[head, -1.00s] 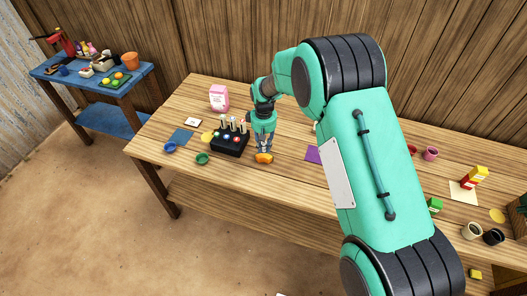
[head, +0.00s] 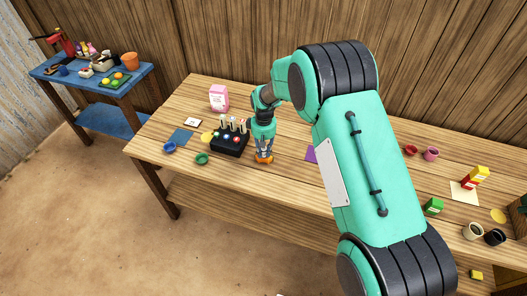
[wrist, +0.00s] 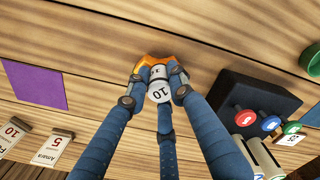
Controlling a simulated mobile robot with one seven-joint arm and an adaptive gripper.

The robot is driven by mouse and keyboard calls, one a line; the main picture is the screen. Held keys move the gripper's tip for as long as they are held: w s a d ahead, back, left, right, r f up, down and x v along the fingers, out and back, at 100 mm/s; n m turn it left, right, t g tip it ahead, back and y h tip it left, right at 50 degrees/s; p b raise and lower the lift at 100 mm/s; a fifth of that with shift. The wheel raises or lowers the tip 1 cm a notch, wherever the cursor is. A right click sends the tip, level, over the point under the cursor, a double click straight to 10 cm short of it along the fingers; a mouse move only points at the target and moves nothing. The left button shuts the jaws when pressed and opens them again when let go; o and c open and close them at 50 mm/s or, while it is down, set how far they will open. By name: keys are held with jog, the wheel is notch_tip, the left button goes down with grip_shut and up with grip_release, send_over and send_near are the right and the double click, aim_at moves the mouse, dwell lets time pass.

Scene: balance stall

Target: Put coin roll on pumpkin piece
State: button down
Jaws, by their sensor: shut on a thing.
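The coin roll (wrist: 159,90) is a whitish cylinder with a "10" on its label, held between my fingertips in the wrist view. My gripper (wrist: 157,80) is shut on it, with blue fingers at its sides. The orange pumpkin piece (wrist: 150,60) shows just behind the roll and fingertips, partly covered by them. In the head view my gripper (head: 264,154) points down right over the pumpkin piece (head: 263,161), which is mostly hidden by the fingers. I cannot tell whether the roll touches the pumpkin piece.
A black holder (head: 228,149) with coloured-topped pieces and upright rolls stands close to the left of my gripper in the head view. A green bowl (head: 202,158) and a blue bowl (head: 169,147) lie farther left. A purple square (wrist: 36,84) lies flat on the table, with price cards nearby.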

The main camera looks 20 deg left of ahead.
jog(key=c, duration=1.5)
grip_release()
jog(key=shift+f, duration=0.1)
jog(key=shift+r, duration=0.2)
notch_tip(320, 180, up, 12)
jog(key=shift+f+p, duration=0.1)
jog(key=shift+p, duration=0.7)
